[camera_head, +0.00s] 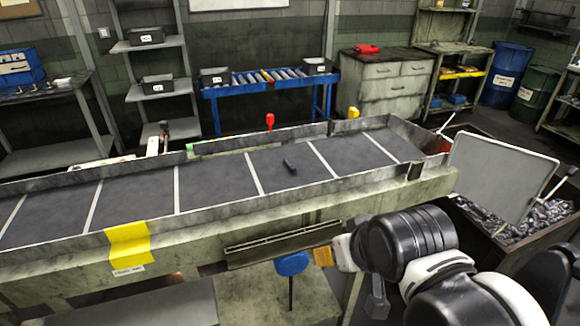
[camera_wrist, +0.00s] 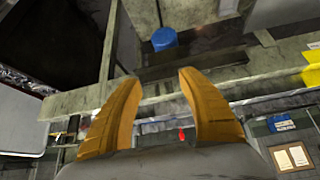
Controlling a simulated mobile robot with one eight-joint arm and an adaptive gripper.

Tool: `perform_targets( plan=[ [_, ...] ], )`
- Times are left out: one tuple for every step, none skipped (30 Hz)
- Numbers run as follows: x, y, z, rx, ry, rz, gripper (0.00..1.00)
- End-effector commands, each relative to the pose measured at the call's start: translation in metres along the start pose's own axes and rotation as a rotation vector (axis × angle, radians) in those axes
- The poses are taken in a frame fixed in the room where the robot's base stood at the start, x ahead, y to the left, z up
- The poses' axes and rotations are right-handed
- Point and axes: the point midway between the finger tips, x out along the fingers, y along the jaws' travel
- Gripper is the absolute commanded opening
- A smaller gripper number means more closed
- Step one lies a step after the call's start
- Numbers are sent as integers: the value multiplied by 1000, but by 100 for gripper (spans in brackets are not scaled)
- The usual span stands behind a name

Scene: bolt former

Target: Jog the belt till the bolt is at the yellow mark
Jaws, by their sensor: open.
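A dark bolt (camera_head: 290,166) lies on the grey belt (camera_head: 225,180), right of the middle, between two pale cross lines. The yellow mark (camera_head: 130,243) hangs over the belt's near side wall, well to the left of the bolt. A blue round knob (camera_head: 291,264) sits under the conveyor's near side; it also shows in the wrist view (camera_wrist: 163,39). My gripper (camera_head: 322,256) has orange fingers, open and empty, just right of the knob in the head view. In the wrist view the fingers (camera_wrist: 159,78) stand apart below the knob, with nothing between them.
The conveyor's near frame (camera_head: 400,190) runs close above my gripper. A bin of metal parts (camera_head: 525,222) with a grey panel (camera_head: 500,165) stands at the right end. A red knob (camera_head: 269,120) and a yellow one (camera_head: 353,112) stand along the far side.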

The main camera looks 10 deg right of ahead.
Motion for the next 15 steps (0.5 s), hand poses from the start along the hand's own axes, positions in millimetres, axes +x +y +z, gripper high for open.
perform_targets(
  plan=[
    [0,0,0,0,0,0,47],
    [0,0,0,0,0,0,47],
    [0,0,0,0,0,0,47],
    [0,0,0,0,0,0,47],
    [0,0,0,0,0,0,43],
    [0,0,0,0,0,0,31],
    [0,0,0,0,0,0,21],
    [0,0,0,0,0,0,12],
    [0,0,0,0,0,0,0],
    [0,0,0,0,0,0,0],
    [0,0,0,0,0,0,0],
    [0,0,0,0,0,0,0],
    [0,0,0,0,0,0,0],
    [0,0,0,0,0,0,0],
    [0,0,0,0,0,0,0]
  ],
)
